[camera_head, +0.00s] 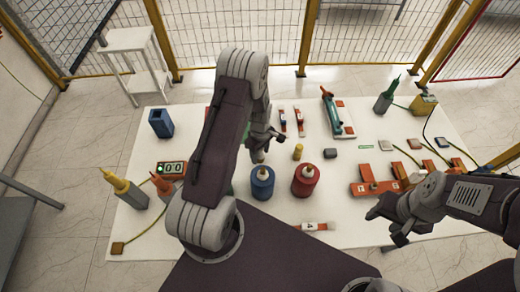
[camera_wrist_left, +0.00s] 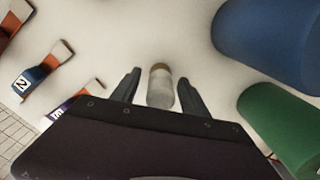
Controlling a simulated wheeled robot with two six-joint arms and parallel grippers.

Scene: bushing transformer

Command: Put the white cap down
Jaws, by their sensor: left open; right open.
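A whitish cylinder with a brown end, which looks like the white cap (camera_wrist_left: 161,92), is between the two fingers of my left gripper (camera_wrist_left: 157,84) in the left wrist view. The fingers are spread, with a gap on either side of it. In the head view my left gripper (camera_head: 268,142) hangs over the middle of the table, and a small pale piece (camera_head: 259,157) shows just below it. I cannot tell if the cap rests on the table. My right gripper (camera_head: 387,226) is open and empty over the table's front right.
A blue cylinder (camera_head: 262,184) and a red cylinder (camera_head: 305,181) stand close to my left gripper. A green cylinder (camera_wrist_left: 280,125) is partly hidden by my arm in the head view. A yellow piece (camera_head: 298,152) stands nearby. Orange blocks (camera_head: 370,188) lie at the right.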

